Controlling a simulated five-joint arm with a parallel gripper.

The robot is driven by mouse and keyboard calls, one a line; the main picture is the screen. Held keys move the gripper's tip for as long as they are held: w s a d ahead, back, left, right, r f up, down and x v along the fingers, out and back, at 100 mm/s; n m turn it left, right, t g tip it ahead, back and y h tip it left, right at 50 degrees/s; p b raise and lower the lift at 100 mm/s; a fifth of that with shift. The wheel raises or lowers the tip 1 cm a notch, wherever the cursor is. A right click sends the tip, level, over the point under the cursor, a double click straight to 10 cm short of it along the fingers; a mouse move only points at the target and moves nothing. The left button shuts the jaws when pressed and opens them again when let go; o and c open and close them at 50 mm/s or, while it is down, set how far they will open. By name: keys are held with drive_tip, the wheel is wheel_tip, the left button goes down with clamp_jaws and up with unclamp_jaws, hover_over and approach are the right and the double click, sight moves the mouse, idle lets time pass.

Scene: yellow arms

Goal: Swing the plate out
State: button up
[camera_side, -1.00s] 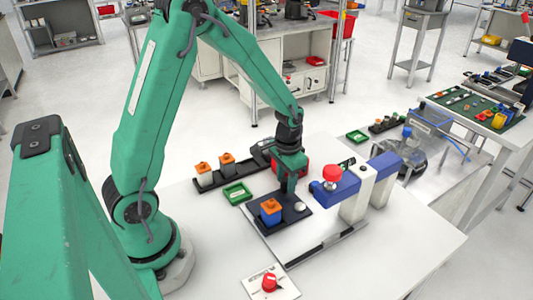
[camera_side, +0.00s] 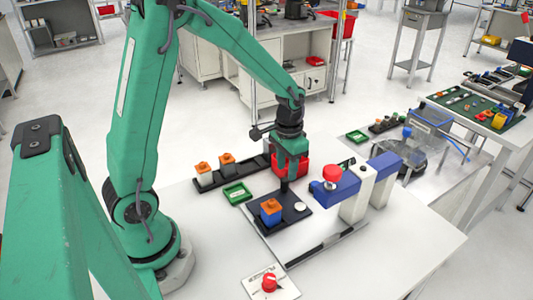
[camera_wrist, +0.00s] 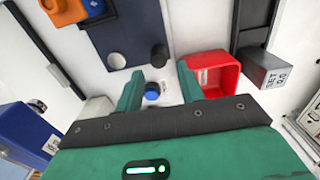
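The dark plate (camera_side: 290,218) lies on the white table. It carries an orange-topped blue block (camera_side: 271,211) and a pale round disc (camera_side: 300,207). A black upright peg (camera_side: 284,187) stands at its far edge; the wrist view shows the peg (camera_wrist: 159,54) and part of the plate (camera_wrist: 112,35). My gripper (camera_side: 289,176) is above the far edge of the plate, close over the peg. In the wrist view its green fingers (camera_wrist: 159,88) are apart with nothing held. The peg and a blue-topped knob (camera_wrist: 152,93) show between or just beyond them.
A blue and white press with a red knob (camera_side: 331,174) stands right of the plate. A red bin (camera_side: 305,165) is close behind my gripper. A green tray (camera_side: 237,192) and a black rack (camera_side: 210,180) lie left. A red button (camera_side: 269,282) is in front.

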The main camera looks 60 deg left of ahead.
drive_tip(key=shift+r, duration=1.35)
drive_tip(key=shift+s+d+r, duration=0.1)
drive_tip(key=shift+s+r, duration=0.1)
drive_tip(key=shift+r, duration=0.3)
drive_tip(key=s+d+r+t, duration=0.4)
drive_tip(key=s+r+t, duration=0.1)
drive_tip(key=s+r, duration=0.8)
drive_tip(key=shift+s+r+t, duration=0.15)
drive_tip(key=shift+s+t, duration=0.15)
drive_tip(key=shift+s, duration=0.8)
